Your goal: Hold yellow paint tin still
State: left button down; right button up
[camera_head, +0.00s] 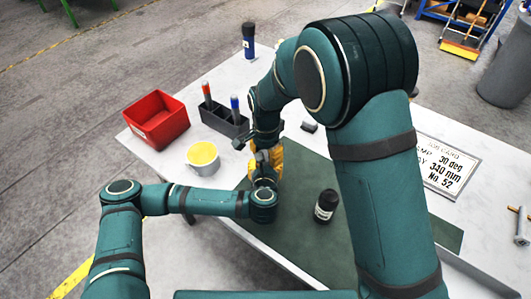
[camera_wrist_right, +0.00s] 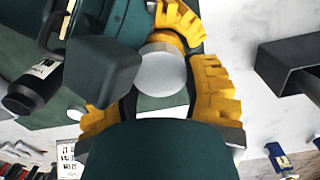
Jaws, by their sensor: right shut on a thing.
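The yellow paint tin (camera_wrist_right: 163,69) shows in the right wrist view as a pale round top with a yellow side behind it. My right gripper (camera_wrist_right: 158,100) is shut on it, with ridged yellow fingers on either side. In the head view my right gripper (camera_head: 266,156) is low over the table's middle, and the arms largely hide the tin there. My left arm comes in from the left and bends at a joint close beside the right gripper. My left gripper is mostly hidden there, so its opening cannot be made out.
A black bottle (camera_head: 326,205) stands on the green mat (camera_head: 300,231). A job card (camera_head: 446,166) lies right. A dark blue cylinder (camera_head: 248,42) stands behind.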

jog(key=shift+m, duration=0.8)
jog(key=o, duration=0.7)
jog(key=shift+o, duration=0.2)
jog(key=shift+r, duration=2.3)
jog(key=shift+c, duration=0.2)
